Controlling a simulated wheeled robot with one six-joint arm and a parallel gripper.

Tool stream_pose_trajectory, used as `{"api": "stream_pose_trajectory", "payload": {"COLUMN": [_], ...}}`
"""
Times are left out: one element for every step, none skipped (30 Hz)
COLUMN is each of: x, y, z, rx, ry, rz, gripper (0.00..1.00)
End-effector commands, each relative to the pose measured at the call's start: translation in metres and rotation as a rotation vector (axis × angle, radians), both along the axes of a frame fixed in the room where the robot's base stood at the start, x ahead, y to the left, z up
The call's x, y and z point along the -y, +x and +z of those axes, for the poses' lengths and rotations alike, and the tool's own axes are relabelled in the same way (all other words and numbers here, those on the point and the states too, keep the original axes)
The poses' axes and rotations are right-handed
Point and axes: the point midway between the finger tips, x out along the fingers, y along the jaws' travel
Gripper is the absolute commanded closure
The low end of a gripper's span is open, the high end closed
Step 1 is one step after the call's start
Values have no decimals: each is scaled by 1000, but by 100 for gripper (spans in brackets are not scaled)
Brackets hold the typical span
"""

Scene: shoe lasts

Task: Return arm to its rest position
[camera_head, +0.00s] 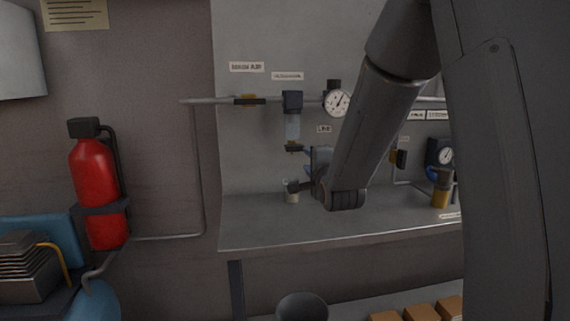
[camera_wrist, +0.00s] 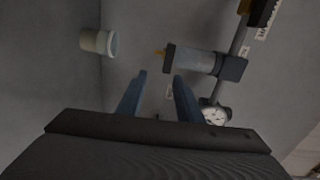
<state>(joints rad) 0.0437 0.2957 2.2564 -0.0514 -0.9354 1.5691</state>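My gripper (camera_head: 302,168) is in front of the panel, above the grey bench (camera_head: 260,230), at the end of my dark grey arm. In the wrist view my gripper (camera_wrist: 160,78) shows two blue fingers spread apart with nothing between them. In the head view it is partly hidden by my wrist. A small pale cup (camera_head: 292,197) stands on the bench just below the gripper. In the wrist view the cup (camera_wrist: 105,43) is to the left, apart from the fingers.
A filter bowl (camera_head: 292,122) and gauge (camera_head: 337,102) hang on a pipe close to the gripper; the filter (camera_wrist: 195,61) also shows beyond the fingers. An amber bottle (camera_head: 440,190) stands right. A red extinguisher (camera_head: 95,185) hangs left. A bin (camera_head: 302,307) is below.

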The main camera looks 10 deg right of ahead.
Motion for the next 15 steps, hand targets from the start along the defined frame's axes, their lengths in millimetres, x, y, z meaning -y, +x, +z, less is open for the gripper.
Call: {"api": "stream_pose_trajectory", "payload": {"x": [-1, -1, -2, -2, -3, -4, -5, -6, -7, -8, -9, -10, -11, -12, -13], "y": [-5, -9, -17, -25, -33, -47, -58, -70, -87, -101, -116, -137, -153, -170, -194], "z": [-7, -14, -25, -35, -45, -60, -71, -82, -95, -105, -115, -126, -135, -142, -151], "rx": [-42, -79, -140, -191, -246, -325, -384, -444, -519, -575, -631, -703, -754, -804, -868], "ry": [-41, -78, -136, -188, -242, -319, -378, -434, -509, -563, -616, -685, -733, -781, -842], "rz": [2, 5, 13, 23, 36, 62, 85, 113, 157, 192, 233, 292, 341, 393, 469], "gripper": [67, 67, 67, 67, 67, 67, 67, 67, 67, 67, 67, 67, 67, 67, 67]}}
